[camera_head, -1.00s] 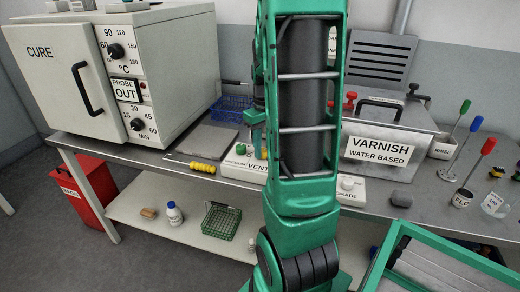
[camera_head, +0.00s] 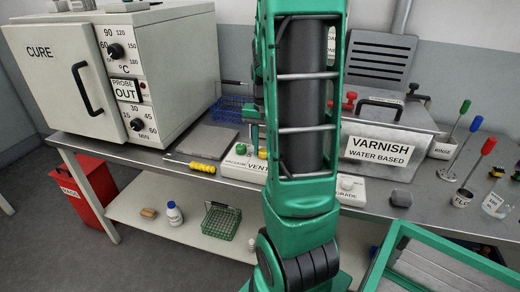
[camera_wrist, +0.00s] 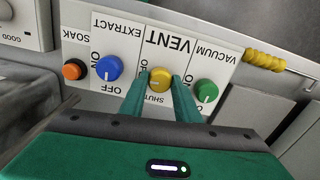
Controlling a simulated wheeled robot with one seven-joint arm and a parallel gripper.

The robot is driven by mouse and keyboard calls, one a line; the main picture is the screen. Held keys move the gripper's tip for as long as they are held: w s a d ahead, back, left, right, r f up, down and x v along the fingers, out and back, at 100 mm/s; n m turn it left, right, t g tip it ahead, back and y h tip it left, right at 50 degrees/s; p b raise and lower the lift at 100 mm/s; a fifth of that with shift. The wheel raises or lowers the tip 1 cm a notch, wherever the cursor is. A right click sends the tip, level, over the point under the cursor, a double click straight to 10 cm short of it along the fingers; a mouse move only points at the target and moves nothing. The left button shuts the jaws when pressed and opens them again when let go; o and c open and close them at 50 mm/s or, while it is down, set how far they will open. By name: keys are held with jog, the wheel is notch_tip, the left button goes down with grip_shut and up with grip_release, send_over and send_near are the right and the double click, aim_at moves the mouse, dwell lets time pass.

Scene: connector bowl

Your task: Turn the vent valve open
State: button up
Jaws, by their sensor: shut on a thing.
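The vent valve is a yellow round knob (camera_wrist: 160,79) on a white panel, under the word VENT, which appears upside down in the wrist view. My gripper (camera_wrist: 160,87) has one green finger on each side of the knob and is shut on it. A SHUT label lies partly visible by the knob's near side. Part of an OPEN label shows at its left, partly covered by a finger. The knob's exact pointer direction is hard to tell. In the head view the panel (camera_head: 238,166) is partly hidden behind my arm, and the yellow knob (camera_head: 263,153) shows just left of it.
A green VACUUM knob (camera_wrist: 206,91) and a blue EXTRACT knob (camera_wrist: 110,67) flank the valve closely. An orange SOAK knob (camera_wrist: 72,70) is farther left. A yellow ribbed handle (camera_wrist: 264,60) lies beside the panel. The varnish tank (camera_head: 380,148) stands right of my arm.

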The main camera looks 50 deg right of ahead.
jog(key=shift+s+f+m, duration=0.1)
jog(key=shift+s+m, duration=0.1)
jog(key=shift+m, duration=0.4)
jog(key=o, duration=1)
jog(key=shift+o, duration=0.2)
jog(key=shift+w, duration=0.1)
jog(key=shift+r, duration=0.6)
notch_tip(320, 180, up, 10)
jog(key=shift+f, duration=0.15)
